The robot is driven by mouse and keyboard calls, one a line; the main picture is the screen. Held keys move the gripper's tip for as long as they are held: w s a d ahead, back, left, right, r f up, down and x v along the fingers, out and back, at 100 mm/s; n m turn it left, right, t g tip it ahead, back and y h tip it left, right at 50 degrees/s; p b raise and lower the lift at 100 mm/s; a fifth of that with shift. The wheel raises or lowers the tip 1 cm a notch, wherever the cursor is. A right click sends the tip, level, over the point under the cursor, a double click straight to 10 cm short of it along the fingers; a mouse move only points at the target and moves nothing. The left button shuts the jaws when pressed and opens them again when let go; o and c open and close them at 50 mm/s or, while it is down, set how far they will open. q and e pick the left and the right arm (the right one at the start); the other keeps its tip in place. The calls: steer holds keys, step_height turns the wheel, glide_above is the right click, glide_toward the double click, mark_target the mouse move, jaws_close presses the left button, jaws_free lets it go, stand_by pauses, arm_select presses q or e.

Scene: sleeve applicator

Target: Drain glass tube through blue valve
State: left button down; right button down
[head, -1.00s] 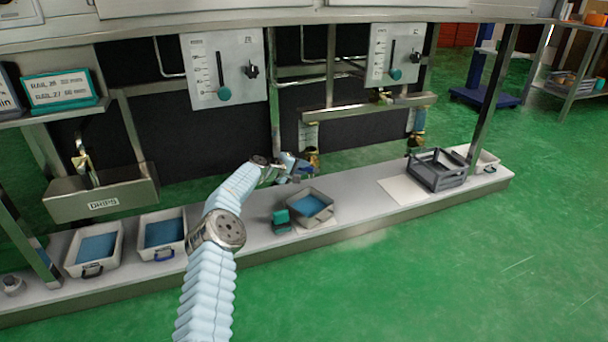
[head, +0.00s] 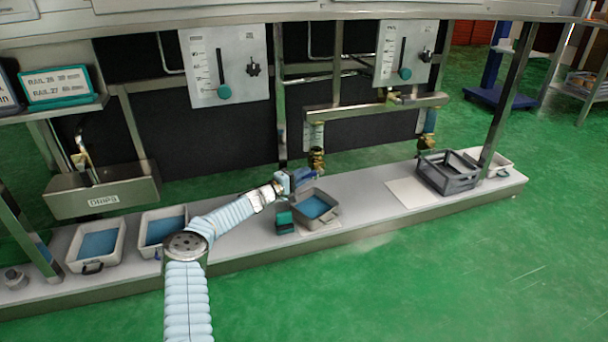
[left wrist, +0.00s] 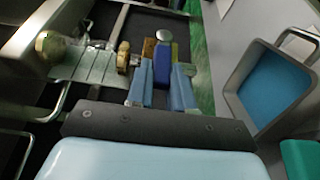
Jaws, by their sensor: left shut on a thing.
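My left gripper (head: 298,178) reaches in low at the near brass valve (head: 316,160), which hangs below a pale upright tube (head: 315,134). I cannot make out a liquid level in that tube. In the left wrist view a dark blue handle (left wrist: 162,64) sits between the two lighter blue fingers of my left gripper (left wrist: 164,84), which is shut on it. Brass fittings (left wrist: 148,47) show just beyond the fingers. In the head view the handle is mostly hidden by the gripper. My right gripper is not in view.
A grey tray with a blue inside (head: 330,218) stands below and right of the gripper, beside a teal block (head: 285,222). A second brass valve (head: 426,143) hangs farther right, above a dark grey crate (head: 448,180). Two more trays (head: 68,262) sit left on the shelf.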

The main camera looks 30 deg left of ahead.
arm_select(q)
steer(key=shift+w+r, duration=0.1)
steer(key=c, duration=1)
jaws_free()
steer(key=shift+d, duration=0.1)
steer(key=p+v, duration=0.2)
steer(key=v, duration=1.1)
steer(key=shift+s, duration=0.35)
